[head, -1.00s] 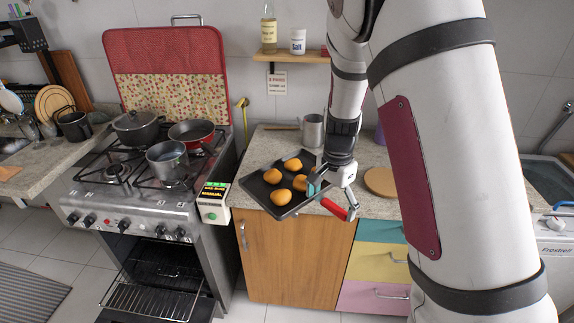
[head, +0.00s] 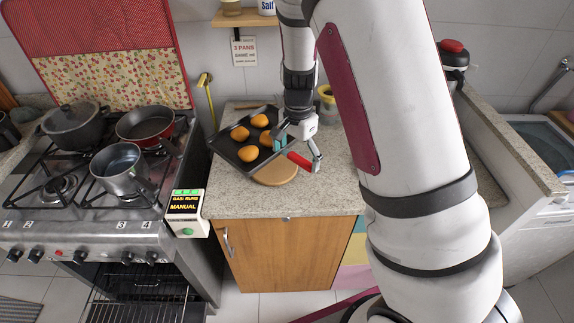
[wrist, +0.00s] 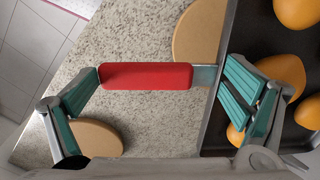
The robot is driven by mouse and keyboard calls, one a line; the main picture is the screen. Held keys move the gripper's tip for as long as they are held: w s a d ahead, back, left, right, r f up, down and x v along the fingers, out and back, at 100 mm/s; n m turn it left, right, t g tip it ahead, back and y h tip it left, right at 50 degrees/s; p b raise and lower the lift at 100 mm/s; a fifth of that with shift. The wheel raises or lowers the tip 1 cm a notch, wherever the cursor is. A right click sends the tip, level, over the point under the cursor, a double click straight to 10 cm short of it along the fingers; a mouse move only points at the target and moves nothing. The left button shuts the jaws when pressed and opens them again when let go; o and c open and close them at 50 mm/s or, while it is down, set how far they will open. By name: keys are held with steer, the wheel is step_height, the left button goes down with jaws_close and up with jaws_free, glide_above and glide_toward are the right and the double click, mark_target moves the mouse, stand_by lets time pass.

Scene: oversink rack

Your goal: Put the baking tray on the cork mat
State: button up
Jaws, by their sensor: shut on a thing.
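The baking tray (head: 224,152) is dark, with several orange-brown buns on it. The tray looks raised and somewhat tilted over the counter; the exact gap is unclear. A round tan disc (head: 274,175) lies partly under its front right edge. The wrist view shows this disc (wrist: 195,38) and a second tan disc (wrist: 92,140) at lower left. I cannot tell which is the cork mat.
The granite counter (head: 225,198) is clear in front of the tray. The stove (head: 80,225) with pots and a pan stands to the left. A gas-burner display box (head: 184,212) sits at its corner. A yellow-rimmed container (head: 326,93) stands behind my gripper.

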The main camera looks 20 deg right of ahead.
steer(key=shift+f, duration=3.35)
steer(key=o, duration=1.4)
steer(key=shift+f, duration=0.15)
steer(key=shift+o, duration=0.2)
